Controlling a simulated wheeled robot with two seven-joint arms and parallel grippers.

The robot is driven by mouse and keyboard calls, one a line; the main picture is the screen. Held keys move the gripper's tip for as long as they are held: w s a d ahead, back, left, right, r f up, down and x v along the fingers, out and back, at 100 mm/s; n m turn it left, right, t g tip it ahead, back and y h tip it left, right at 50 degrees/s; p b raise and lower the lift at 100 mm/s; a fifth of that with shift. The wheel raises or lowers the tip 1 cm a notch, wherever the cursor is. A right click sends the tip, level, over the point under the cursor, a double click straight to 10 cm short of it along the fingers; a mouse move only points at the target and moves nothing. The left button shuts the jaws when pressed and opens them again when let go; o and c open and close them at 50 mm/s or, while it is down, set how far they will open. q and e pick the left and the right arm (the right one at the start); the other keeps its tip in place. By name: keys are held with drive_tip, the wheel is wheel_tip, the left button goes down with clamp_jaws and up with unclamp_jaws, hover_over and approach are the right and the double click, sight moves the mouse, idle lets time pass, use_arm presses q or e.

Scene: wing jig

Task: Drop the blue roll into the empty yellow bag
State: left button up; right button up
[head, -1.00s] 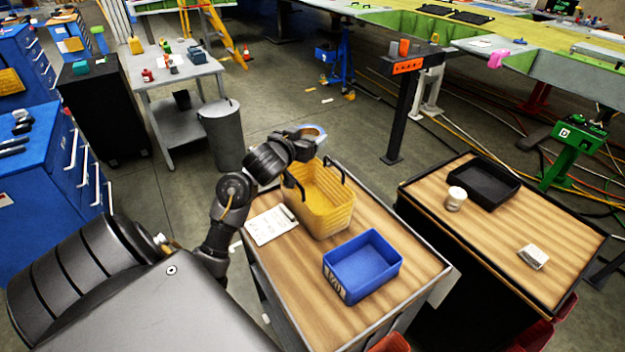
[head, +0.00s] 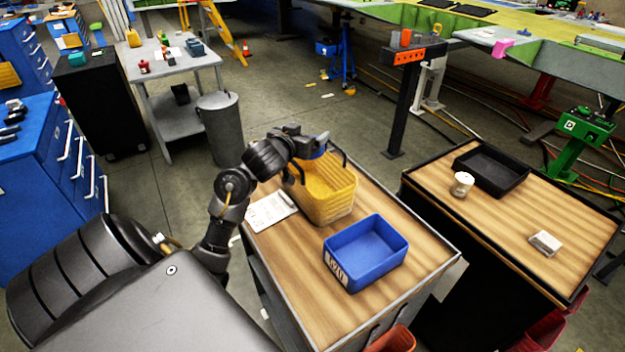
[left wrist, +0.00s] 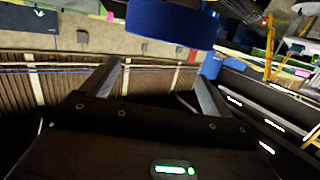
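The yellow bag (head: 330,205) with two black handles stands on the near wooden-topped table in the head view. Its visible inside looks empty. My left gripper (head: 318,142) is over the bag's far left part. The blue roll (head: 319,151) shows just below the gripper, partly hidden by it, above the bag's far rim. In the left wrist view the blue roll (left wrist: 172,24) lies past the fingertips, and the two fingers of the left gripper (left wrist: 152,68) stand wide apart with a gap before the roll. My right gripper is not in view.
A blue bin (head: 365,255) sits in front of the bag, and a paper sheet (head: 268,211) lies left of it. A second table holds a black tray (head: 490,170), a white cup-like item (head: 462,184) and a small white item (head: 545,243). A grey trash can (head: 221,130) stands behind.

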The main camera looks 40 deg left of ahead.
use_arm(q)
drive_tip(key=shift+o, duration=1.1)
drive_tip(key=p+v, duration=0.2)
drive_tip(key=v, duration=0.8)
drive_tip(key=shift+s+d, duration=0.15)
drive_tip(key=shift+s, duration=0.2)
